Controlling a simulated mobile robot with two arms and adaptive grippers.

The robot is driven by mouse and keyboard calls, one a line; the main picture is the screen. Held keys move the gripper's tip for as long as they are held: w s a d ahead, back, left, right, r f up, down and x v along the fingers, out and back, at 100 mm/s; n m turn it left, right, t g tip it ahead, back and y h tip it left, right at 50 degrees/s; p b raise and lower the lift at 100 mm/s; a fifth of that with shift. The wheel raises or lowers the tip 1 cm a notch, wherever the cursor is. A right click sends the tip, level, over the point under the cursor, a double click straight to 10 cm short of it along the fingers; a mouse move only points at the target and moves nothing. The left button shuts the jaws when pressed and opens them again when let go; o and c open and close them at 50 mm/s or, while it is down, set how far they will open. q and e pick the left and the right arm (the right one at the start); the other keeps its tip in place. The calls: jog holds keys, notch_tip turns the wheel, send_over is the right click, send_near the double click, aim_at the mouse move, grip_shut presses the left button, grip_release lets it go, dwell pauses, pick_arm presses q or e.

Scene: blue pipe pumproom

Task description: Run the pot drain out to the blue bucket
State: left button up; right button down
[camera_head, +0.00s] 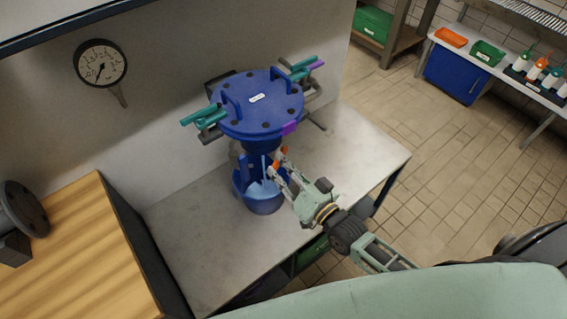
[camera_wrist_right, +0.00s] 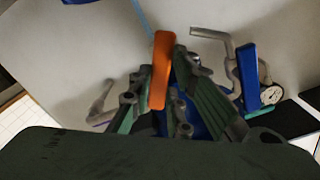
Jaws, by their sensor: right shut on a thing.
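The blue pot (camera_head: 243,118) with a bolted round lid stands above the steel bench, with teal and purple handles at its sides. My right gripper (camera_head: 279,165) is shut on an orange lever, which seems to be the drain handle (camera_wrist_right: 161,62), below the pot. In the right wrist view this lever stands between the fingers. A thin pale blue streak, perhaps running liquid, shows above the bucket and in the right wrist view (camera_wrist_right: 142,16). My left gripper is not seen.
A pressure gauge (camera_head: 100,63) hangs on the wall at left. A wooden-topped unit (camera_head: 75,245) borders the steel bench (camera_head: 190,255) on the left. The bench is bare left of the bucket. The tiled floor (camera_head: 450,150) at right is open.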

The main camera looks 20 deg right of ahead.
jog(key=shift+f+n+p, duration=0.1)
jog(key=shift+n+p, duration=0.65)
jog(key=shift+n, duration=2.35)
jog(key=c, duration=1.6)
grip_release()
jog(key=shift+c, duration=0.2)
jog(key=v, duration=1.2)
